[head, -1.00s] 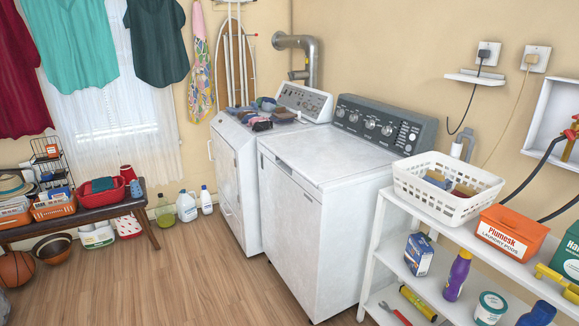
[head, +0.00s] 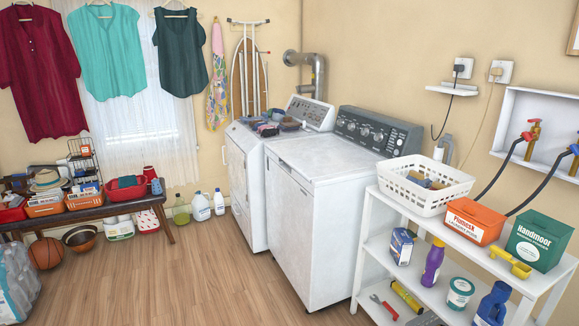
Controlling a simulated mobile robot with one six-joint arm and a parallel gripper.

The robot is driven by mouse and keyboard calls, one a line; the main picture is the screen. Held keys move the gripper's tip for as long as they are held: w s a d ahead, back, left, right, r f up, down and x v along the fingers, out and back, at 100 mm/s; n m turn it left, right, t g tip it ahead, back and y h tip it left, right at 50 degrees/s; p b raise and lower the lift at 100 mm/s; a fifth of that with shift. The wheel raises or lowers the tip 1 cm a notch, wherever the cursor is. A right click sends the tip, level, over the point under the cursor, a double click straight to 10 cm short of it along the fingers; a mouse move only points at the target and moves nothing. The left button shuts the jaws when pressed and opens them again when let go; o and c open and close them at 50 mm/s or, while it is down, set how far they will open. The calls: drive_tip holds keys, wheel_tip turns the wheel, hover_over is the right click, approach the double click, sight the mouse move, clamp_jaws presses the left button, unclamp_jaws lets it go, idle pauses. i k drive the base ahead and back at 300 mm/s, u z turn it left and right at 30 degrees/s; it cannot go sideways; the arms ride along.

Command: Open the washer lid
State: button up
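The white top-loading washer (head: 315,220) stands in the middle of the head view, with a dark control panel (head: 372,130) of several knobs at its back. Its lid (head: 318,158) lies flat and shut on top, and nothing rests on it. My gripper is not in view, so I cannot see whether it is open or shut.
A second white machine (head: 246,185) with cloths on top stands left of the washer. A white shelf (head: 375,212) with a basket (head: 425,187) and detergent boxes is close on its right. A bench (head: 90,211) stands at left. The wood floor (head: 190,280) in front is clear.

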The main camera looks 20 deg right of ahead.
sight(321, 157)
drive_tip(key=u, duration=0.35)
drive_tip(key=k, duration=0.4)
drive_tip(key=z, duration=1.5)
drive_tip(key=i, duration=1.3)
drive_tip(key=u, duration=0.75)
